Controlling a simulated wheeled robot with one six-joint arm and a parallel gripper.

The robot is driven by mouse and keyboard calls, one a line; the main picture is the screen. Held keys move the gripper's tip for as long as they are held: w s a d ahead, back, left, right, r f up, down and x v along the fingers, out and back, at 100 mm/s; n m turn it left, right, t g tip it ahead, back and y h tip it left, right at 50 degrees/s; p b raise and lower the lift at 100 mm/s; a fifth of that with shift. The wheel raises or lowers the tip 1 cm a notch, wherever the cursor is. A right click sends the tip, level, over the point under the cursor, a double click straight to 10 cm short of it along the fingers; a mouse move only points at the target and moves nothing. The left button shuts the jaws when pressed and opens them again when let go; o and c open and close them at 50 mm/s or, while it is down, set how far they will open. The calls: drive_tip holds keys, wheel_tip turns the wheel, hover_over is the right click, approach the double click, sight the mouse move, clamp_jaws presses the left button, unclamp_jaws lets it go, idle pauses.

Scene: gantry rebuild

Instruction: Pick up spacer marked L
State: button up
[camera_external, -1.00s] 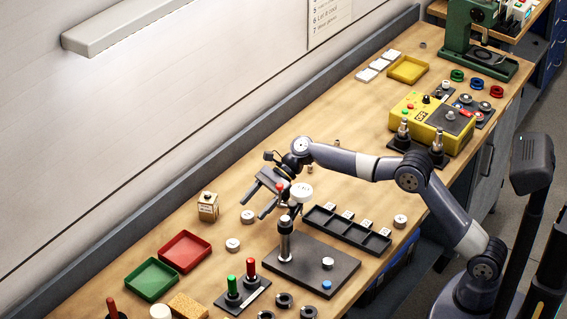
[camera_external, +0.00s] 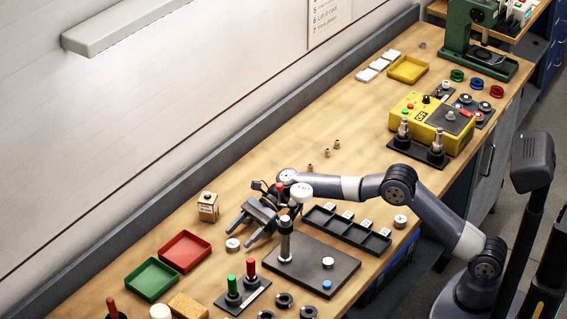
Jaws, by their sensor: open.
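Several small round silver spacers are in view; their letters are too small to read, so I cannot tell which is marked L. One spacer (camera_external: 232,244) lies on the bench near my fingertips. Another spacer (camera_external: 400,221) lies right of the black slotted rack (camera_external: 342,232), and a similar round piece (camera_external: 328,263) sits on the dark base plate (camera_external: 312,277). My gripper (camera_external: 241,237) is open with its fingers pointing down and left, low over the bench. No held object shows. A spacer seen earlier near the fingers is now hidden behind my gripper.
Red (camera_external: 185,251) and green (camera_external: 151,279) trays and a small wooden block (camera_external: 208,206) lie left. Green and red handled tools (camera_external: 242,290) stand in front.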

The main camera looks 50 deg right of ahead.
sight(233, 245)
drive_tip(key=x, duration=0.2)
drive_tip(key=shift+a+f, duration=0.1)
drive_tip(key=shift+a, duration=0.25)
drive_tip(key=shift+c, duration=0.2)
drive_tip(key=c, duration=1)
drive_tip(key=shift+c, duration=0.2)
